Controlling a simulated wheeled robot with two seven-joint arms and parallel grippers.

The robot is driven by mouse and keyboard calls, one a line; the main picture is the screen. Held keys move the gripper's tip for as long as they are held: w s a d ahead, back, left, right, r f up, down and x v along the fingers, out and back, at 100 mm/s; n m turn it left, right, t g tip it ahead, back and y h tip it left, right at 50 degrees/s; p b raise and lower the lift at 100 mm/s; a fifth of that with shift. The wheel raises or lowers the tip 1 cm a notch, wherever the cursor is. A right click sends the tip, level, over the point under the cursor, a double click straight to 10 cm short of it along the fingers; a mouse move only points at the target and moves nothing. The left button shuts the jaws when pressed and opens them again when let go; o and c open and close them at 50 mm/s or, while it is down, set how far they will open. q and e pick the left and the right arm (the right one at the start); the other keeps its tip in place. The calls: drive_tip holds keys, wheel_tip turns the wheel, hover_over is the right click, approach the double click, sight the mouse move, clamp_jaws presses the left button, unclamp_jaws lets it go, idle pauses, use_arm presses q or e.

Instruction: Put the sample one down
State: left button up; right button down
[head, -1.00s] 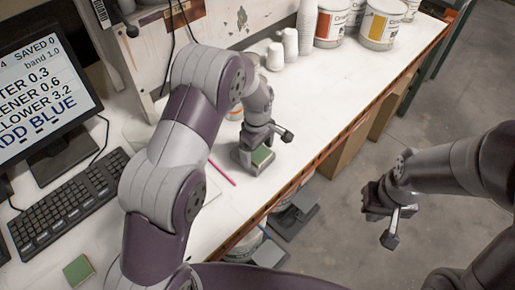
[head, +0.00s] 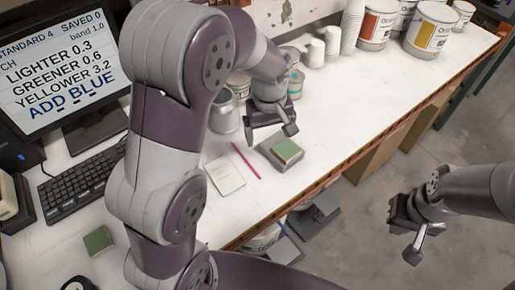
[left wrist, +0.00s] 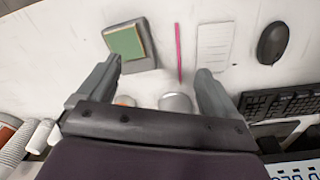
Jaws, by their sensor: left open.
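A green square sample (head: 287,150) lies flat on a small grey block (head: 270,152) near the front edge of the white bench. The sample also shows in the left wrist view (left wrist: 125,42), on the grey block (left wrist: 146,48). My left gripper (head: 271,127) is raised just behind the sample, apart from it. In the left wrist view its fingers (left wrist: 158,85) are spread with nothing between them. A second green square (head: 98,241) lies on the bench at lower left. My right gripper (head: 404,238) hangs beyond the bench, empty, its fingers apart.
A pink pencil (head: 246,160) and a white paper (head: 225,174) lie left of the block. A metal can (head: 224,112), white cups (head: 333,42) and paint buckets (head: 431,30) stand behind. The keyboard (head: 75,187) and monitor (head: 55,65) are at left.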

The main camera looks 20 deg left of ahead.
use_arm(q)
drive_tip(key=s+a+m, duration=0.2)
drive_tip(key=s+m, duration=0.1)
drive_tip(key=s, duration=0.3)
drive_tip(key=s+a+f+m, duration=0.1)
drive_tip(key=s+a+m, duration=0.1)
drive_tip(key=s+m, duration=0.2)
drive_tip(key=s, duration=0.3)
drive_tip(key=shift+f+t, duration=0.3)
drive_tip(key=shift+t, duration=0.1)
drive_tip(key=shift+s, duration=0.25)
drive_tip(key=shift+w, duration=0.1)
